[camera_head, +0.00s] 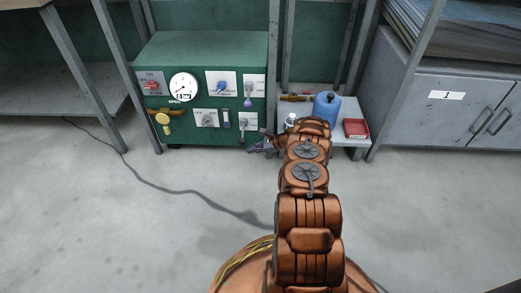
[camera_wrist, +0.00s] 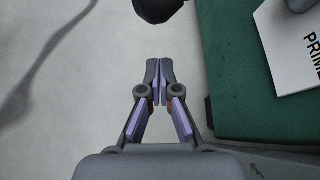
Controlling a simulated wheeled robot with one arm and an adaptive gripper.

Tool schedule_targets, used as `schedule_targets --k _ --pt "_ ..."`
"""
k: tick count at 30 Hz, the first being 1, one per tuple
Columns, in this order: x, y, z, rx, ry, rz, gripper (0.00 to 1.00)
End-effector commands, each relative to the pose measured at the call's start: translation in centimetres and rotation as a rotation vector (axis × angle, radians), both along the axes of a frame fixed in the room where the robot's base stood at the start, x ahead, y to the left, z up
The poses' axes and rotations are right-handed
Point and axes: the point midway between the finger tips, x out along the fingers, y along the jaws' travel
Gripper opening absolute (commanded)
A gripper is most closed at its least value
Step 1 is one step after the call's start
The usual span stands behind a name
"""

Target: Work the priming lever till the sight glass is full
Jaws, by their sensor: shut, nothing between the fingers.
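The green machine cabinet (camera_head: 200,58) stands at the back, its front carrying a gauge, switches and levers. A small lever on a white plate (camera_head: 245,122) sits at its lower right; its label is too small to read in the head view. In the wrist view a white plate with the partly cut-off word "PRIM" (camera_wrist: 288,40) lies at the upper right, and a dark rounded end (camera_wrist: 158,8) shows at the top edge. A narrow bluish upright strip (camera_head: 226,119), possibly the sight glass, is left of the lever; its level is unreadable. My gripper (camera_wrist: 159,64) is shut and empty, over floor beside the cabinet.
A low grey stand right of the cabinet holds a blue container (camera_head: 328,107), a white bottle, a brass fitting and a red tray (camera_head: 355,128). A grey cupboard (camera_head: 443,110) stands farther right. A cable lies on the floor at left.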

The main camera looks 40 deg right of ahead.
Motion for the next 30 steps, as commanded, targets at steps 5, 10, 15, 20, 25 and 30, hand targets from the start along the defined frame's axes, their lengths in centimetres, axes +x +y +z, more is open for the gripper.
schedule_targets --k 5,10,15,20,25,30 --pt "0.8 0.7 0.4 -0.002 -0.003 -0.002 0.0" --pt "0.7 1.0 1.3 -0.001 -0.002 -0.001 0.0" --pt "0.8 1.2 2.5 -0.001 -0.003 -0.001 0.0" --pt "0.7 1.5 3.0 0.0 -0.001 0.001 0.0" --pt "0.6 1.6 3.3 0.0 0.0 0.0 0.0" --pt "0.6 1.6 3.4 0.0 0.0 0.0 0.0"
